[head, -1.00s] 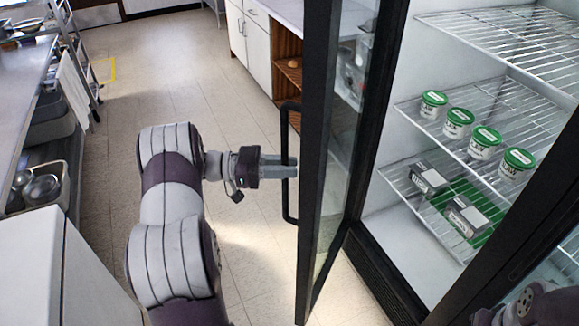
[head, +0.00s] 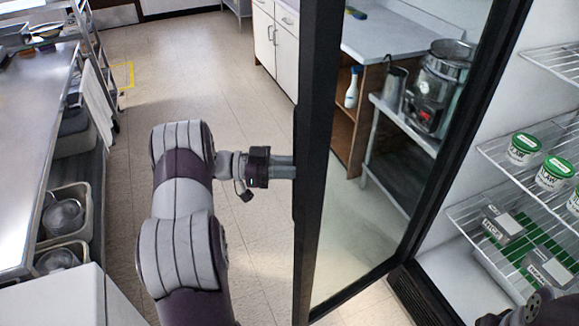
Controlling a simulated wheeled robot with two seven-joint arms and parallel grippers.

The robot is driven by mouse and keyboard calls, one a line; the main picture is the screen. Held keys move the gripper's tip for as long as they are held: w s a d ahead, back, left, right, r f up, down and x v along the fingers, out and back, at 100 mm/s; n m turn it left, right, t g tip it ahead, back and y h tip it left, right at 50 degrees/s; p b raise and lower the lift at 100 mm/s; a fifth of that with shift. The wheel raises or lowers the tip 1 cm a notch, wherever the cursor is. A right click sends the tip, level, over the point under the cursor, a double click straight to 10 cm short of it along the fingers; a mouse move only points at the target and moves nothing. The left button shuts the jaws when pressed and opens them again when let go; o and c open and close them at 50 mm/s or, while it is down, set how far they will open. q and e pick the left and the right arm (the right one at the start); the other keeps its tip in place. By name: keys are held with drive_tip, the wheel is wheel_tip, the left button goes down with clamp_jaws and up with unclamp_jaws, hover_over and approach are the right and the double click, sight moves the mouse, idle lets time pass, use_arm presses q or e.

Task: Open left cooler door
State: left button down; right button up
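The left cooler door (head: 316,150) has a black frame and a clear glass pane (head: 385,190). It stands swung open, seen at a steep angle in the middle of the head view. My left gripper (head: 284,167) reaches from the left to the door's outer edge. Its fingers are close together at the black handle, which now lines up with the dark frame and is mostly hidden. The lit cooler interior shows on the right. Only a piece of my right arm shows at the bottom right; its gripper is out of view.
Wire shelves in the cooler hold green-lidded tubs (head: 557,170) and small boxes (head: 502,222). A steel counter (head: 35,130) with bins below runs along the left. Through the glass a side table with a cooking appliance (head: 432,90) shows. The tiled floor beyond my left arm is clear.

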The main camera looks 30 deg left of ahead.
use_arm(q)
drive_tip(key=shift+w, duration=0.15)
use_arm(e)
drive_tip(key=shift+a, duration=0.15)
use_arm(q)
drive_tip(key=shift+r, duration=0.1)
drive_tip(key=c, duration=1.2)
unclamp_jaws()
drive_tip(key=shift+o, duration=0.4)
drive_tip(key=shift+w+d, duration=0.3)
drive_tip(key=b+v, duration=0.3)
drive_tip(key=v, duration=0.9)
drive_tip(key=shift+s+a, duration=0.2)
drive_tip(key=shift+a, duration=0.1)
use_arm(e)
drive_tip(key=f, duration=0.3)
drive_tip(key=shift+w+d+f, duration=0.2)
drive_tip(key=shift+f, duration=0.05)
